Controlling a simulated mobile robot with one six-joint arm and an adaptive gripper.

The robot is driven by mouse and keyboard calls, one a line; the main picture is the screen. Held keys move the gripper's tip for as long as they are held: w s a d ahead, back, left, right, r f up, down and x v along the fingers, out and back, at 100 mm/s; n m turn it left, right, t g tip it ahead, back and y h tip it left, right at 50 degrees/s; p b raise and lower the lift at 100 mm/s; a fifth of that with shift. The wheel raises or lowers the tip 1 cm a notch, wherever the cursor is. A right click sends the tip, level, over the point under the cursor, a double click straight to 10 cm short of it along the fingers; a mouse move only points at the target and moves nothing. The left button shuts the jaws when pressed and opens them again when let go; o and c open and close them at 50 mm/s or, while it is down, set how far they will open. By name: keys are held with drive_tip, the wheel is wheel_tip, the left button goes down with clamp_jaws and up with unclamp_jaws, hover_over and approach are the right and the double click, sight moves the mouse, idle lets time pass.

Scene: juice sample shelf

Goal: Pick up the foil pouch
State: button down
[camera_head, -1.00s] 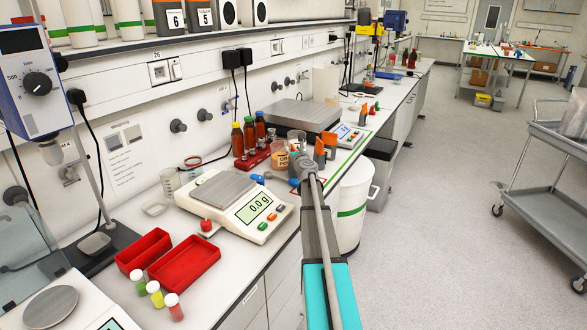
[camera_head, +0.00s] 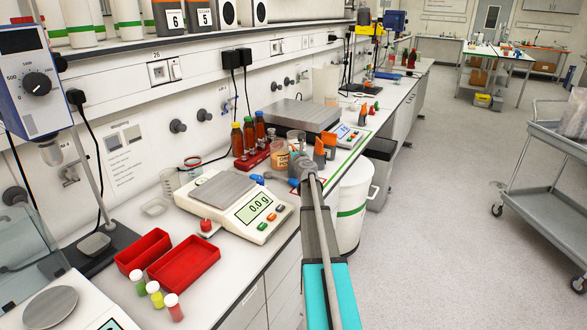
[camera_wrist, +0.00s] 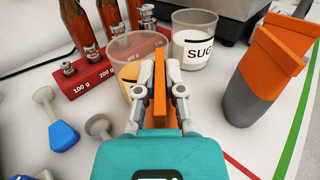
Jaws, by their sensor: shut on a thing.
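My gripper (camera_wrist: 160,75) is shut on a thin orange upright thing (camera_wrist: 159,95) in the wrist view, seen edge-on between the two fingertips. It looks like the foil pouch, but its lower part is hidden by my gripper. Another pouch, orange above and grey below (camera_wrist: 265,75), stands to the right, apart from the fingers. In the head view, orange-and-grey pouches (camera_head: 329,140) stand on the bench beyond my arm's end, and my arm hides the fingertips.
A clear cup (camera_wrist: 132,50) stands close behind my left finger. A red weight block (camera_wrist: 85,82) and loose weights lie to the left. A balance (camera_head: 235,205) and red trays (camera_head: 184,264) are nearer on the bench.

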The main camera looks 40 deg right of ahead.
drive_tip(key=shift+r, duration=0.15)
wheel_tip(320, 180, up, 3)
drive_tip(key=p, duration=0.3)
drive_tip(key=s+a+r+p, duration=0.4)
drive_tip(key=s+r+p, duration=0.5)
drive_tip(key=s, duration=0.4)
drive_tip(key=shift+s+a+r+p, duration=0.2)
drive_tip(key=shift+r+p, duration=0.15)
drive_tip(key=shift+p, duration=0.15)
idle(0.7)
